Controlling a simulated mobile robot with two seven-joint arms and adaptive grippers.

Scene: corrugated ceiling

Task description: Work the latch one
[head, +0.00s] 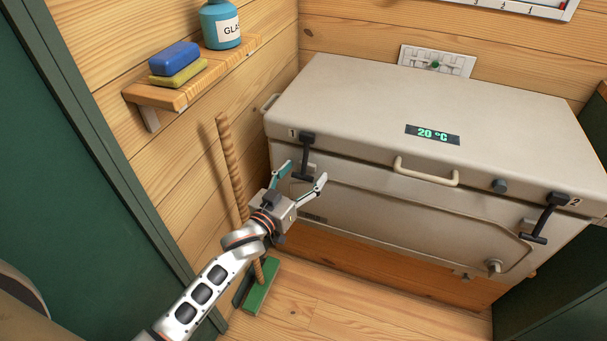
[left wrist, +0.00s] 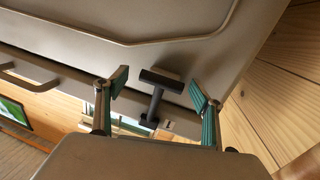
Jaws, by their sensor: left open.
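Latch one (head: 306,152) is a black T-shaped lever at the front left of a beige chest (head: 370,105), beside the label 1. It hangs down over the lid seam. My left gripper (head: 305,176) is open, its two fingers pointing at the latch's lower end. In the left wrist view the latch (left wrist: 156,96) appears between the spread fingers of my left gripper (left wrist: 160,88), its crossbar towards the top. I see no finger clearly touching it; the exact depth gap is hard to tell. My right gripper is not in view.
Latch two (head: 543,220) hangs at the chest's right, with a lid handle (head: 426,172) between. A broom (head: 230,165) leans at the left wall near my arm. A shelf (head: 180,95) holds a bottle (head: 221,25) and sponges. A green panel (head: 70,150) stands left.

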